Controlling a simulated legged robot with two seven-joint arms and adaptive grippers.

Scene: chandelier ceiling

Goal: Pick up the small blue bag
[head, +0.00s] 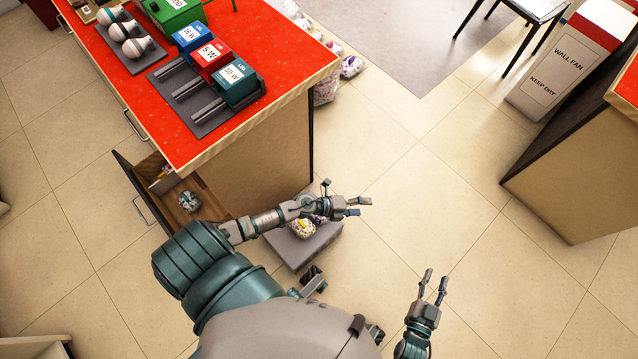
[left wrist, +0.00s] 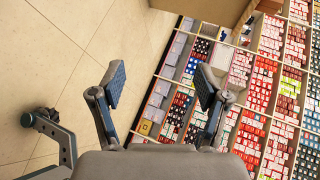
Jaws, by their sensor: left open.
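No plainly blue bag shows in either view. A small bluish-white bundle (head: 188,200) lies in the open drawer (head: 163,178) at the left in the head view; I cannot tell if it is the small blue bag. A white patterned bag with yellow (head: 303,230) lies on a low grey platform (head: 290,248), partly under my left forearm. My left gripper (head: 360,206) is open above the platform's far right side. In the left wrist view, its fingers (left wrist: 160,82) are apart with nothing between them. My right gripper (head: 435,278) is open and empty above the floor.
A red-topped counter (head: 285,65) with coloured boxes stands at upper left. Patterned bags (head: 350,67) lie beside its far end. Shelves of small boxes (left wrist: 265,90) fill the wrist view's right. Middle floor is clear.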

